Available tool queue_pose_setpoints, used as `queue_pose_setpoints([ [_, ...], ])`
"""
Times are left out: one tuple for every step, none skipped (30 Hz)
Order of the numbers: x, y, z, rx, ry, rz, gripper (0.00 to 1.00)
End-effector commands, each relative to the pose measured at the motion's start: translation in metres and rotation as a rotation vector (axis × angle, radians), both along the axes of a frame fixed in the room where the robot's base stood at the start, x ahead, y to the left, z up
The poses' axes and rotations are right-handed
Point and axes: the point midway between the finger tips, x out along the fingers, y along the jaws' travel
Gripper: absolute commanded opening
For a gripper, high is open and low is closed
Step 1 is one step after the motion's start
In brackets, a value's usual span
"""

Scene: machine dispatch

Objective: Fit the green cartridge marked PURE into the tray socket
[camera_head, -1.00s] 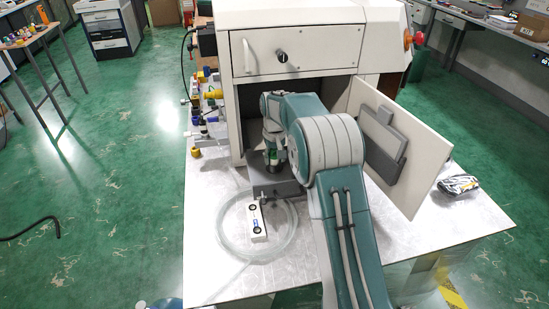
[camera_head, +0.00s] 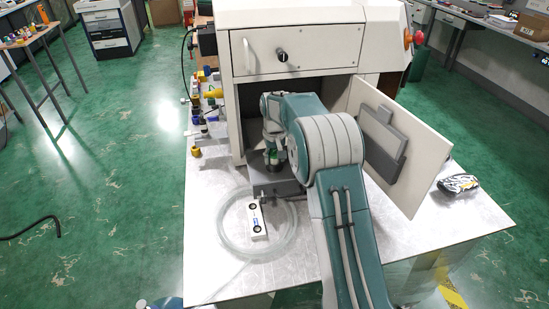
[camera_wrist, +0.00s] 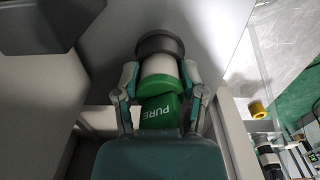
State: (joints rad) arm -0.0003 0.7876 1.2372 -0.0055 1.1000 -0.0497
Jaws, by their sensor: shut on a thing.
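The green cartridge marked PURE (camera_wrist: 159,108) is between the two fingers of my gripper (camera_wrist: 162,92) in the wrist view, and the gripper is shut on it. Its white section (camera_wrist: 160,66) lies beyond the green part and meets a dark grey round collar (camera_wrist: 160,43), apparently the socket. I cannot tell how deep the cartridge sits in it. In the head view my gripper (camera_head: 273,155) is low at the cabinet opening, above the grey tray (camera_head: 278,191). My arm hides much of the tray and cartridge there.
The cabinet door (camera_head: 407,165) stands open on the right. A coiled clear hose (camera_head: 226,240) lies on the table around a white block with black circles (camera_head: 257,221). Colourful fittings (camera_head: 209,95) line the left side. A wrapped item (camera_head: 458,184) lies at the right. The front right table is clear.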

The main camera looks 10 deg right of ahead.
Motion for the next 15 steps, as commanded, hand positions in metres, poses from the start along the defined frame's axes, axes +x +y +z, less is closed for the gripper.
queue_pose_setpoints([
  [-0.0044,-0.0006,-0.012,-0.001,0.022,0.001,0.0],
  [-0.0044,-0.0006,-0.0123,-0.001,0.022,0.001,0.0],
  [-0.0043,-0.0006,-0.0127,-0.001,0.022,0.001,0.0],
  [-0.0043,-0.0006,-0.013,-0.002,0.022,0.001,0.0],
  [-0.0043,-0.0007,-0.0133,-0.002,0.022,0.001,0.0],
  [-0.0043,-0.0007,-0.0137,-0.002,0.022,0.001,0.0],
  [-0.0043,-0.0007,-0.014,-0.002,0.022,0.001,0.0],
  [-0.0043,-0.0007,-0.0142,-0.002,0.022,0.001,0.0],
  [-0.0042,-0.0007,-0.0142,-0.002,0.021,0.001,0.0],
  [-0.0042,-0.0007,-0.0142,-0.002,0.021,0.001,0.0],
  [-0.0042,-0.0007,-0.0142,-0.002,0.022,0.001,0.0],
  [-0.0043,-0.0007,-0.0142,-0.002,0.022,0.001,0.0],
  [-0.0043,-0.0008,-0.0142,-0.002,0.022,0.001,0.0],
  [-0.0043,-0.0008,-0.0142,-0.002,0.022,0.001,0.67],
  [-0.0044,-0.0008,-0.0142,-0.002,0.022,0.001,0.85],
])
